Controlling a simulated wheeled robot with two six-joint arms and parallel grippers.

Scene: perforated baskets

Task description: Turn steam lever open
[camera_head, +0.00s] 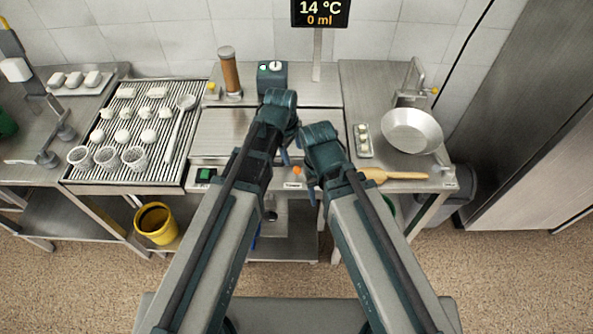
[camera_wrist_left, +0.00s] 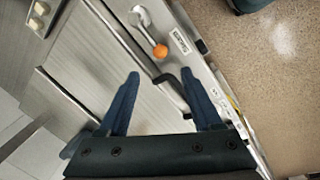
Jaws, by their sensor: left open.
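The steam lever is a small metal lever with an orange ball knob (camera_head: 297,170) on the front panel of the middle counter. In the left wrist view the orange knob (camera_wrist_left: 160,51) ends a short metal arm from a round pivot (camera_wrist_left: 140,16). My left gripper (camera_wrist_left: 163,92) is open with nothing between its fingers; the knob lies beyond the fingertips, apart from them. In the head view the left gripper (camera_head: 285,157) points down beside the knob, mostly hidden by its arm. My right gripper (camera_head: 311,192) is near the panel, its jaws largely hidden.
A dark handle (camera_wrist_left: 189,92) sticks out near the left gripper's fingers. A white label (camera_head: 292,185) is below the knob. A wooden rolling pin (camera_head: 395,175) and metal bowl (camera_head: 412,132) are right. A ribbed rack (camera_head: 135,172) with white cups is left. A green switch (camera_head: 206,175) is on the panel.

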